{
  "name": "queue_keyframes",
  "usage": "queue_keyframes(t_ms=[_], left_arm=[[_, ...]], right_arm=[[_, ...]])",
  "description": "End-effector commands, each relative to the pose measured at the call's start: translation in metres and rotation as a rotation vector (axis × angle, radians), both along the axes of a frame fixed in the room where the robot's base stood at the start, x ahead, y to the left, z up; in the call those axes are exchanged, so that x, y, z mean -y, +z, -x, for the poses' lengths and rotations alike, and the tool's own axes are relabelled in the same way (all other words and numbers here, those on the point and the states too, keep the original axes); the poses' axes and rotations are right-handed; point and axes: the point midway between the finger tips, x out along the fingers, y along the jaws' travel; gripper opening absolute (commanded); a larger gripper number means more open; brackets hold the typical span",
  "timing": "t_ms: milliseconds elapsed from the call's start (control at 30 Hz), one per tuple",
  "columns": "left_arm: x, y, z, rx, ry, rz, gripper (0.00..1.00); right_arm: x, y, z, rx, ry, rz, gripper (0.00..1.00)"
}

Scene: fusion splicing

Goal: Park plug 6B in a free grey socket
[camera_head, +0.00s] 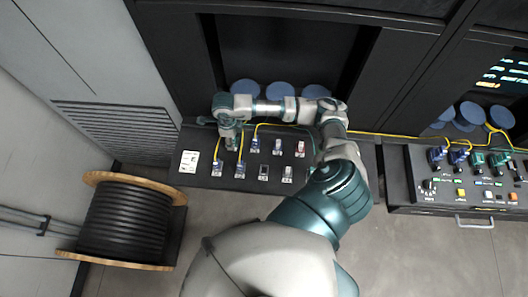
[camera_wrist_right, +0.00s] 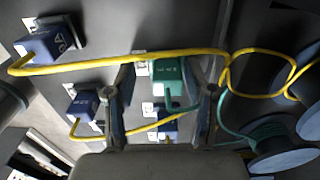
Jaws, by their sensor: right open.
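In the head view my right gripper (camera_head: 230,142) points down over the far left part of the dark socket panel (camera_head: 202,180). In the right wrist view its two fingers (camera_wrist_right: 163,92) are open, one on each side of a green plug (camera_wrist_right: 168,76) in the picture; I see no grip on it. Blue plugs stand around it: one at upper left (camera_wrist_right: 45,43), one at left (camera_wrist_right: 83,107) and one below (camera_wrist_right: 168,124). I cannot read for certain which plug is 6B. In the head view several sockets, such as a grey one (camera_head: 287,174), show right of the gripper. My left gripper is out of view.
Yellow cables (camera_wrist_right: 150,60) cross close by the fingers, and a green cable runs to blue spools (camera_wrist_right: 285,160). A second panel (camera_head: 470,185) with plugs and buttons stands at right. A large cable drum (camera_head: 125,220) is on the floor at left.

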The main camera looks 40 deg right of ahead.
Motion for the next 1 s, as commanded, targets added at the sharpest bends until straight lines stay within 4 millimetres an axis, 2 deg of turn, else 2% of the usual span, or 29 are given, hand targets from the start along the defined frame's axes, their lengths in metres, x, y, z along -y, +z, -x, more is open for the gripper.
queue_keyframes(t_ms=[767,900,967,1000], left_arm=[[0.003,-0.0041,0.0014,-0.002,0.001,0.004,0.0],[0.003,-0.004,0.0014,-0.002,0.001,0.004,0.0],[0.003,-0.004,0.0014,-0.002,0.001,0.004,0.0],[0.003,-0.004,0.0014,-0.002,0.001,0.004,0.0]], right_arm=[[0.0019,0.0001,-0.0018,-0.001,0.0,0.001,0.54],[0.0023,-0.0001,-0.0017,0.0,0.0,0.0,0.19],[0.0021,-0.0002,-0.0015,-0.001,0.0,0.0,0.04],[0.002,-0.0002,-0.0015,-0.001,0.0,0.0,0.0]])
